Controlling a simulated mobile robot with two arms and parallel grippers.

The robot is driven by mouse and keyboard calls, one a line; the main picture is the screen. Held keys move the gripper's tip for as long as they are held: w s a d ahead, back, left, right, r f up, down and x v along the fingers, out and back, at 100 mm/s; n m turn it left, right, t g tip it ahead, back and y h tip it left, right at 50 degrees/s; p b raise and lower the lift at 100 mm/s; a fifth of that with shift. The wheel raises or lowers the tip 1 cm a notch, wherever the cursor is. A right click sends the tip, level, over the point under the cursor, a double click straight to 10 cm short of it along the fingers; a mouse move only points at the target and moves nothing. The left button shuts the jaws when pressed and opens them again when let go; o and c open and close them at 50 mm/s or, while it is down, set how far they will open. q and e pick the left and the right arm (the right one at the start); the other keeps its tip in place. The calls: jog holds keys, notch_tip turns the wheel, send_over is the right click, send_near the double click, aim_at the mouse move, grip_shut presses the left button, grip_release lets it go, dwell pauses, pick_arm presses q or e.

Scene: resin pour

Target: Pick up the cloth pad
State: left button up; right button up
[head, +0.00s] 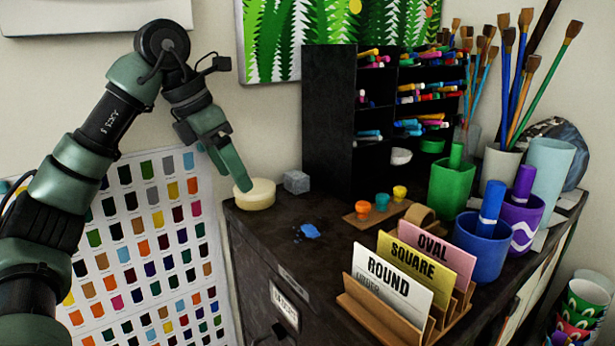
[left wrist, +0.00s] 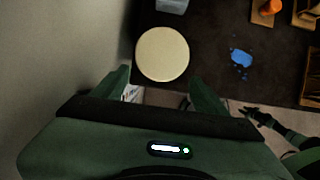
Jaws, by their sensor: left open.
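The cloth pad looks to be the round, cream-coloured disc (head: 254,194) lying flat at the left back corner of the dark cabinet top. In the left wrist view the pad (left wrist: 162,54) lies just beyond and between the two fingertips. My left gripper (head: 238,184) is open, pointing down beside the pad's left edge in the head view; its open fingers also show in the left wrist view (left wrist: 160,82). I cannot tell whether a finger touches the pad. What looks like my right gripper (left wrist: 254,113) is small and dark at the right of the left wrist view.
A grey block (head: 297,182) stands close to the pad's right. A blue paint spill (head: 308,231) lies in front. A black marker rack (head: 330,120) rises behind, and a card holder (head: 395,315) stands nearer. The wall is close on the left.

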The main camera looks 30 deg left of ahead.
pick_arm(q)
jog(key=shift+w+d+r, duration=0.1)
jog(key=shift+w, duration=0.2)
jog(key=p, duration=0.5)
send_near(294, 174)
notch_tip(294, 174, down, 4)
jog(key=shift+s+d+f, duration=0.1)
jog(key=shift+s+f, duration=0.1)
jog(key=shift+w+d+f, duration=0.1)
jog(key=shift+w+d, duration=0.1)
jog(key=shift+w, duration=0.25)
jog(key=shift+w+d+p, duration=0.1)
jog(key=shift+w+p, duration=0.15)
jog(key=shift+p, duration=0.1)
jog(key=p+x, duration=0.1)
jog(key=x, duration=0.4)
jog(key=shift+w+p, duration=0.25)
jog(key=shift+p, duration=0.05)
jog(key=shift+s, duration=0.1)
jog(key=shift+c, duration=1.2)
jog(key=c, duration=1.2)
